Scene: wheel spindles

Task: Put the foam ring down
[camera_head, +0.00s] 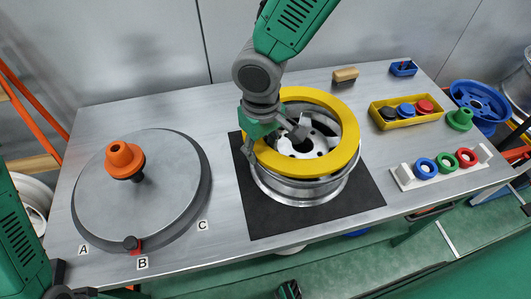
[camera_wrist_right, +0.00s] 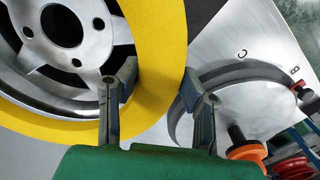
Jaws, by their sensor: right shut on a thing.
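The yellow foam ring (camera_head: 348,130) lies around the top of a silver wheel (camera_head: 300,191), roughly level. I cannot tell whether it rests on the rim or hangs just above it. My right gripper (camera_head: 284,130) comes from above and is shut on the ring's left side. In the wrist view the ring's yellow band (camera_wrist_right: 160,50) passes between the two fingers (camera_wrist_right: 158,88), with the wheel's spokes and hub beside it. My left gripper (camera_head: 68,282) is only partly in view at the lower left corner, and its fingers are unclear.
The wheel stands on a black mat (camera_head: 262,222). A grey turntable (camera_head: 100,208) with an orange knob (camera_head: 124,158) is at the left. A yellow tray (camera_head: 378,122), a white holder with coloured rings (camera_head: 402,178), a brush (camera_head: 345,74) and a green piece (camera_head: 460,119) are at the right.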

